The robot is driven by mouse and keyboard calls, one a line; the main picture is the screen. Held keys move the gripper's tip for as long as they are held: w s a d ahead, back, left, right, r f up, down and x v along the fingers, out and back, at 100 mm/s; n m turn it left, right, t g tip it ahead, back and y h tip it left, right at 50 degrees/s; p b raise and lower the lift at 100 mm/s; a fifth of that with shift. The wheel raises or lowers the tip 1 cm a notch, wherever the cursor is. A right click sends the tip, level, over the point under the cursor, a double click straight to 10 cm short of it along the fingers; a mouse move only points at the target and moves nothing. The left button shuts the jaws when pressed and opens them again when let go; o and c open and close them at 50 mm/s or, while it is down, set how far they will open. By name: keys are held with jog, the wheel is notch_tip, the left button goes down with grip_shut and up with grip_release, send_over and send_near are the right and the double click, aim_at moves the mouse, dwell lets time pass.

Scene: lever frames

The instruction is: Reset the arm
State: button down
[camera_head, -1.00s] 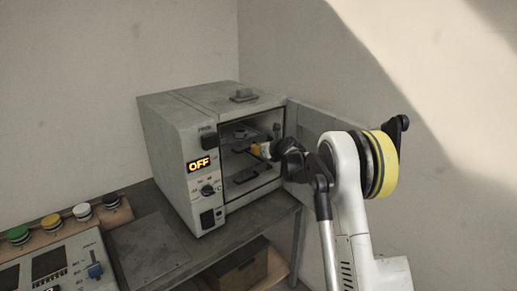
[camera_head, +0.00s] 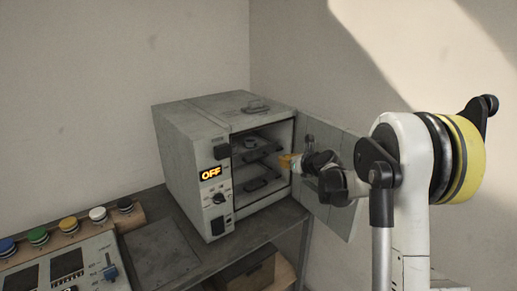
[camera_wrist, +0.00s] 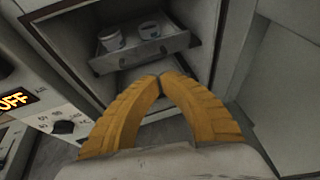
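My gripper (camera_head: 287,161) is in front of the open oven, at the right side of its opening in the head view. In the wrist view its yellow fingers (camera_wrist: 160,82) curve inward and their tips meet, with nothing between them. My arm comes in from the right in the head view. The grey oven (camera_head: 188,160) stands on a table with its door (camera_head: 335,215) swung open to the right. Its display (camera_head: 210,174) reads OFF. A pulled-out shelf (camera_wrist: 150,55) in the wrist view holds two small containers (camera_wrist: 112,38) (camera_wrist: 149,29).
A control panel (camera_head: 100,257) with a blue lever and several coloured buttons is at the lower left. A flat plate (camera_head: 160,252) lies between it and the oven. A box (camera_head: 248,275) sits under the table. The walls around are plain.

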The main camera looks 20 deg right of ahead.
jog(key=s+a+r+n+g+b, duration=0.1)
jog(key=s+a+r+n+g, duration=0.15)
jog(key=s+a+n, duration=0.55)
jog(key=s+a+r+n+g, duration=0.1)
jog(key=s+a+r+n, duration=0.2)
jog(key=s+a+n, duration=0.5)
jog(key=s+f+n+g+h, duration=0.1)
jog(key=s+f+n, duration=0.3)
jog(key=s+n, duration=0.5)
jog(key=s+f+n+g+h+b, duration=0.1)
jog(key=s+f+n, duration=0.3)
jog(key=s+n, duration=0.5)
jog(key=s+g, duration=0.1)
jog(key=s, duration=0.9)
jog(key=shift+s, duration=0.2)
jog(key=shift+a, duration=0.1)
